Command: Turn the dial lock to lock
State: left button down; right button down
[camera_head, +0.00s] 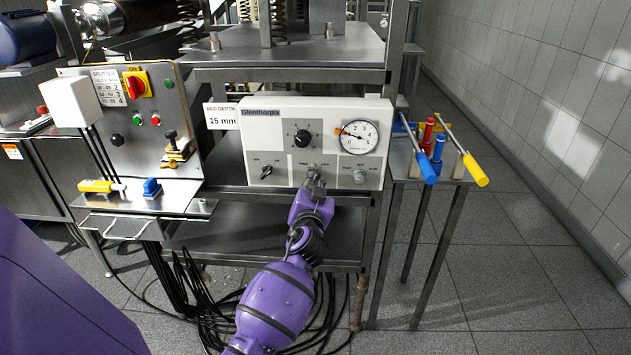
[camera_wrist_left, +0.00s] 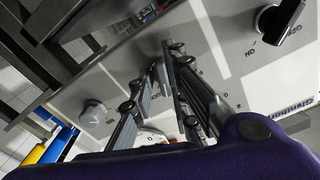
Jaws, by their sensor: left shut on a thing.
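The dial lock sits low in the middle of the white Glenthorpix panel (camera_head: 222,158), below the black round dial (camera_head: 302,138). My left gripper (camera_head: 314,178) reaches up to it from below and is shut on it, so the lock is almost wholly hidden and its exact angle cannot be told. In the left wrist view the two fingers (camera_wrist_left: 166,70) stand close together against the panel face, with small lettering beside them. My right gripper is not in view.
A black off/on switch (camera_head: 266,171) is left of the gripper and a grey knob (camera_head: 360,176) right of it. A round gauge (camera_head: 359,137) is above that knob. A side stand with blue and yellow-handled tools (camera_head: 474,168) is at the right. Cables hang below.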

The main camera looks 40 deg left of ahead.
pick_arm(q)
jog(key=m, duration=0.4)
jog(key=shift+s+a+m+p, duration=0.2)
jog(key=shift+a+m+p, duration=0.1)
jog(key=shift+a, duration=0.1)
jog(key=shift+r, duration=0.1)
jog(key=shift+r, duration=0.1)
jog(key=c, duration=1.8)
grip_release()
jog(key=shift+c, duration=0.2)
jog(key=shift+d, duration=0.1)
